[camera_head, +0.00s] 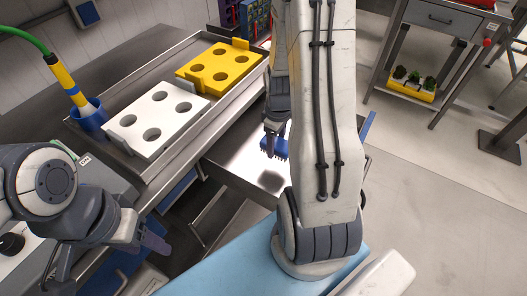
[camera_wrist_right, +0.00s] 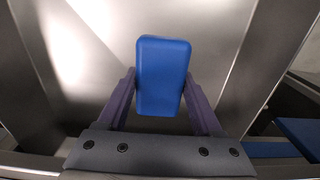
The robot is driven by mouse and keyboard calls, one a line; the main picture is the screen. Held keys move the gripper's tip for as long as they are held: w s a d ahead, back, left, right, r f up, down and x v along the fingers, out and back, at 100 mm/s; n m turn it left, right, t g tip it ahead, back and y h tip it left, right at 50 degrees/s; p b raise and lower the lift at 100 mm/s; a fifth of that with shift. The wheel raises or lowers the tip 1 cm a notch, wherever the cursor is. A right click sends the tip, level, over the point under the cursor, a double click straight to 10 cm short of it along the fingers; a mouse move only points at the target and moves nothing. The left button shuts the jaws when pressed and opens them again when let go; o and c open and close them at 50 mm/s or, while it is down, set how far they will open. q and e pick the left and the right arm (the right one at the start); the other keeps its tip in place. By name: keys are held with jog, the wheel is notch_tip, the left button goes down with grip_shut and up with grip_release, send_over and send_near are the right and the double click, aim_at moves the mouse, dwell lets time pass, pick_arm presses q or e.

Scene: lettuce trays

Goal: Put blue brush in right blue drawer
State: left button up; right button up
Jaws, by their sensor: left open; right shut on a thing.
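The blue brush (camera_head: 277,149) is held bristles down by my right gripper (camera_head: 270,138). It also shows in the right wrist view (camera_wrist_right: 163,72), between the two purple fingers. It hangs over the open metal drawer (camera_head: 233,155), with a dark shadow below it on the drawer floor. The drawer's floor also shows in the right wrist view (camera_wrist_right: 95,60). My right arm hides part of the drawer. My left gripper (camera_head: 150,241) is open and empty at the lower left, away from the brush.
A white tray (camera_head: 153,117) and a yellow tray (camera_head: 218,64), both with round holes, stand on the metal bench. A blue cup (camera_head: 89,117) holds a yellow tool with a green hose. A cart with seedlings in a yellow tray (camera_head: 413,90) stands at the right. The floor between is clear.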

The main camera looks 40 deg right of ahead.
aim_at(264, 160)
jog(key=w, duration=0.1)
jog(key=w+a+f, duration=0.1)
jog(key=w+f, duration=0.1)
jog(key=shift+w+a+f, duration=0.15)
jog(key=shift+a, duration=0.2)
jog(key=shift+w+f, duration=0.1)
jog(key=shift+f, duration=1.95)
jog(key=shift+f, duration=0.2)
jog(key=o, duration=1.4)
jog(key=shift+o, duration=0.2)
jog(key=shift+r, duration=0.1)
